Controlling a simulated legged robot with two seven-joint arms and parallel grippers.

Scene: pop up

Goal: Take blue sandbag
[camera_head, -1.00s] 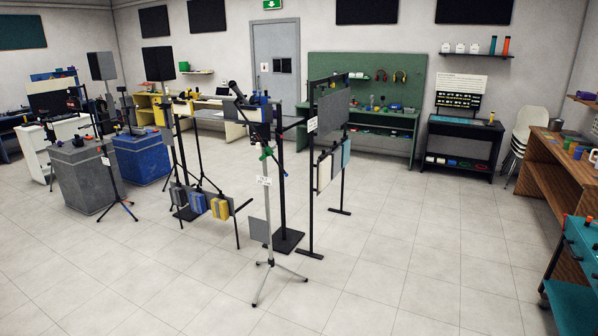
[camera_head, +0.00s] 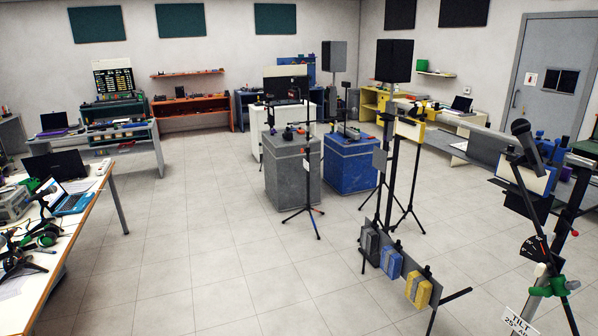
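The blue sandbag (camera_head: 391,262) hangs on a low grey rack board (camera_head: 436,293) at the lower right of the head view. It is the middle one of three. A dark grey sandbag (camera_head: 371,245) hangs to its left and a yellow sandbag (camera_head: 418,290) to its right. All three hang close to the floor, near the base of black stands. Neither of my grippers shows in the view, so nothing is seen touching the sandbags.
A microphone stand with a tilt dial (camera_head: 534,248) stands close at the right. Grey (camera_head: 291,175) and blue (camera_head: 350,163) blocks stand behind the rack, with a tripod (camera_head: 308,190) in front. A cluttered table (camera_head: 100,192) is at the left. The middle floor is clear.

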